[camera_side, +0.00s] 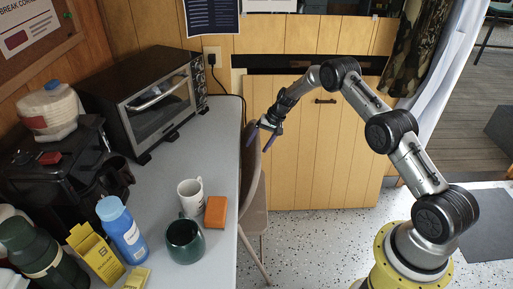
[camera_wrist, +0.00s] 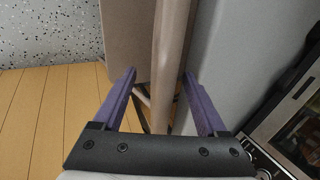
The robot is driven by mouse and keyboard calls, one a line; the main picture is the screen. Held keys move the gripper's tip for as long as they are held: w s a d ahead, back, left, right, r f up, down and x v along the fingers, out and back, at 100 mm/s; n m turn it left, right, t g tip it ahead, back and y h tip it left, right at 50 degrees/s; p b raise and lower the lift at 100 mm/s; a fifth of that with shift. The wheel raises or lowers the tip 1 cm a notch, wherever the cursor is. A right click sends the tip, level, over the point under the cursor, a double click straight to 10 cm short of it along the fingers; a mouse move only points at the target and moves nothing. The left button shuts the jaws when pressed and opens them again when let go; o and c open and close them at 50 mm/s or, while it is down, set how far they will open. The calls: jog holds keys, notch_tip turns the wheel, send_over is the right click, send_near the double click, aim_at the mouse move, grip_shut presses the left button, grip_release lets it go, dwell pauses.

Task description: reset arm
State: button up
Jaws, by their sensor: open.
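My gripper (camera_side: 262,139) hangs in the air past the right edge of the counter, beside a folding chair (camera_side: 255,190). Its purple fingers are apart and empty. In the wrist view my gripper (camera_wrist: 165,88) points down, and a chair leg or rail (camera_wrist: 168,50) shows between the fingers. I cannot tell whether the fingers touch the chair.
Wooden cabinets (camera_side: 310,150) stand behind.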

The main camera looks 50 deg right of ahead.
jog(key=shift+x, duration=0.95)
grip_shut()
dwell(0.3)
dwell(0.5)
